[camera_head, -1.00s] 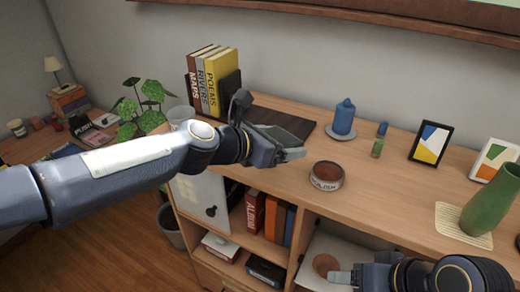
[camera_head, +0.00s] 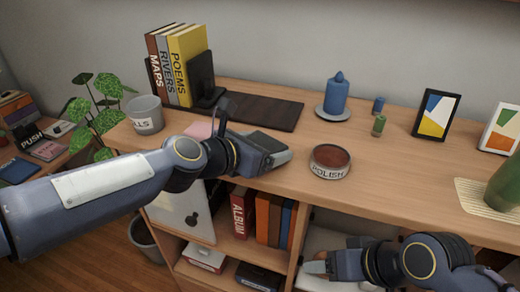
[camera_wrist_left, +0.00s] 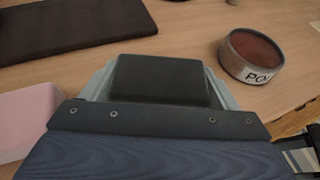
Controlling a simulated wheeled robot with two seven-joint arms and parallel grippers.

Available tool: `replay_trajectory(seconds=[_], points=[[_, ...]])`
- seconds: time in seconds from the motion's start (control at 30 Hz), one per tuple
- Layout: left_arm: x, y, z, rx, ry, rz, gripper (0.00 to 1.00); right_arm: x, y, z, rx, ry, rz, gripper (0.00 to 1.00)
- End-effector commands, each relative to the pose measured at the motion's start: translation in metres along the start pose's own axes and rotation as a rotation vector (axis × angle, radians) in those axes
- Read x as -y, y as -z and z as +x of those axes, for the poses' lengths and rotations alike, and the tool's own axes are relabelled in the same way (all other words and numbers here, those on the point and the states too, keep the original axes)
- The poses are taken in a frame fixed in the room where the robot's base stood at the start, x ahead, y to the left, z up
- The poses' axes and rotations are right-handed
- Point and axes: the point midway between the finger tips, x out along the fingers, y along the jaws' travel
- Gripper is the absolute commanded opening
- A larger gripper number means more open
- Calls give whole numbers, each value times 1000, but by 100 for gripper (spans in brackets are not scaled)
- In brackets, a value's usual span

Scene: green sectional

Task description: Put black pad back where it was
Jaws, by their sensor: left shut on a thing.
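The black pad (camera_wrist_left: 160,78) is a small dark block between the grey fingers of my left gripper (camera_head: 276,153), in the left wrist view. The gripper is shut on it and holds it over the front part of the wooden cabinet top (camera_head: 395,180), left of the polish tin (camera_head: 330,162). In the head view the pad (camera_head: 262,142) is only partly distinguishable from the dark gripper. I cannot tell whether it touches the wood. My right gripper (camera_head: 318,268) is low at the front of the cabinet; its finger opening is unclear.
A dark board (camera_head: 265,110) lies behind the left gripper, beside books (camera_head: 185,65) and a black bookend (camera_head: 202,75). A pink block (camera_head: 200,130) is left of the gripper. A blue candle (camera_head: 337,95) and small bottles stand behind the tin. Wood right of the tin is clear.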

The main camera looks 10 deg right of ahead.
Motion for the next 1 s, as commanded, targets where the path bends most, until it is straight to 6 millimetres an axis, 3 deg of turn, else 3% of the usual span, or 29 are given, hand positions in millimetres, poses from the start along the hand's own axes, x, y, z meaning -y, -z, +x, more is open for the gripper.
replay_trajectory(seconds=[0.23, 0.27, 0.4, 0.73, 1.0], points=[[0, 3, 1, 0, 0, 1, 56, -1, -1, 2, -1, 0, 0, 63], [0, 2, 1, 0, 0, 1, 84, -1, 0, 1, -1, 0, 0, 63], [0, 2, 1, 0, 0, 1, 100, 0, 0, 1, -1, 0, 0, 63], [-1, -3, -6, 1, -1, 0, 100, 1, 1, -2, -1, 0, 0, 63], [-1, -4, -60, 3, -3, 1, 100, 4, 5, -9, -1, 0, 0, 63]])
